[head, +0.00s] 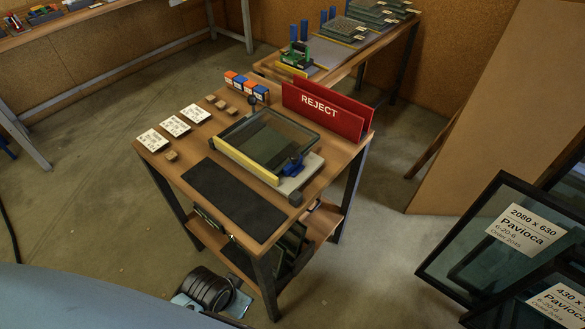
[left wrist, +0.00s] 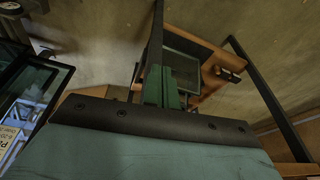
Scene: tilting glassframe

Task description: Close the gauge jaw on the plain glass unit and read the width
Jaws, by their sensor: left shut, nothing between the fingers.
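The plain glass unit (head: 285,138) lies flat in the gauge on the small wooden table in the head view. A yellow bar (head: 246,166) runs along its near left edge. The gauge's blue jaw piece (head: 293,164) is at its near right corner, on a pale grey base (head: 305,174). I cannot tell whether the jaw touches the glass, and no width reading is legible. In the left wrist view my left gripper (left wrist: 161,80) has its green fingers together and empty, with a wooden table beyond. My right gripper is in neither view.
A red REJECT holder (head: 322,110) stands at the table's back right. Three printed cards (head: 175,125), small wooden blocks and orange-blue blocks (head: 246,88) lie at the left and back. A black mat (head: 232,193) lies bare in front. Large framed panes (head: 500,245) lean at right.

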